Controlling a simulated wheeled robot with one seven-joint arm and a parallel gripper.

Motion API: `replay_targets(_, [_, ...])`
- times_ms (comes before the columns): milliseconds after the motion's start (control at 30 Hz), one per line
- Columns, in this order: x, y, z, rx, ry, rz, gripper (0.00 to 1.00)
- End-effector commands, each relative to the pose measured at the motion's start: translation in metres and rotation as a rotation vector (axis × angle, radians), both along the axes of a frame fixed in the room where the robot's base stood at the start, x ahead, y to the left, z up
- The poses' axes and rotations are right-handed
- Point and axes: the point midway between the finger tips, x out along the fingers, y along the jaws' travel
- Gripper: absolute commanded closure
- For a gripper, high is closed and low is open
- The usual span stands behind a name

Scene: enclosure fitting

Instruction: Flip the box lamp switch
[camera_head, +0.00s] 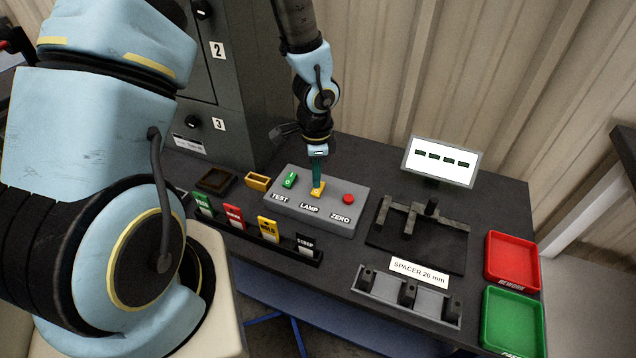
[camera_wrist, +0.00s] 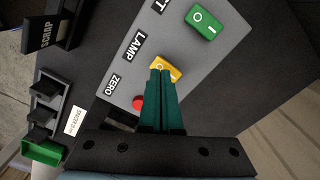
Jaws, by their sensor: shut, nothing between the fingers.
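The grey switch box (camera_head: 330,213) stands on the dark table, with labels TEST, LAMP and ZERO. The yellow lamp switch (camera_head: 318,188) is in its middle; it also shows in the wrist view (camera_wrist: 172,68), partly hidden behind my fingertips. A green rocker (camera_head: 290,180) sits above TEST, and a red button (camera_head: 348,199) above ZERO. My gripper (camera_head: 318,182) is shut and empty, pointing down at the yellow switch. In the wrist view its teal fingers (camera_wrist: 161,74) are together, with their tips over or against the switch. I cannot tell whether they touch it.
A rack of coloured tags (camera_head: 262,243) stands in front of the box. A dark fixture (camera_head: 415,248), a SPACER 20 mm holder (camera_head: 408,304), a red tray (camera_head: 513,258) and a green tray (camera_head: 513,318) are to the right. A display (camera_head: 441,163) stands behind; a drawer cabinet (camera_head: 240,110) rises at left.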

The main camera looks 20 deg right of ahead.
Motion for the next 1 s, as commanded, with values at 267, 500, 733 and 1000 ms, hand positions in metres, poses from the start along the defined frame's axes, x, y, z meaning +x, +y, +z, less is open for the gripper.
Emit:
replay_targets(267, [0.000,0.000,0.026,0.000,0.000,-0.001,1.00])
replay_targets(500, [0.000,0.000,0.044,0.000,0.000,0.000,1.00])
replay_targets(733, [0.000,0.000,0.053,0.000,0.000,0.000,1.00])
replay_targets(1000, [0.000,0.000,0.051,0.000,0.000,0.000,1.00])
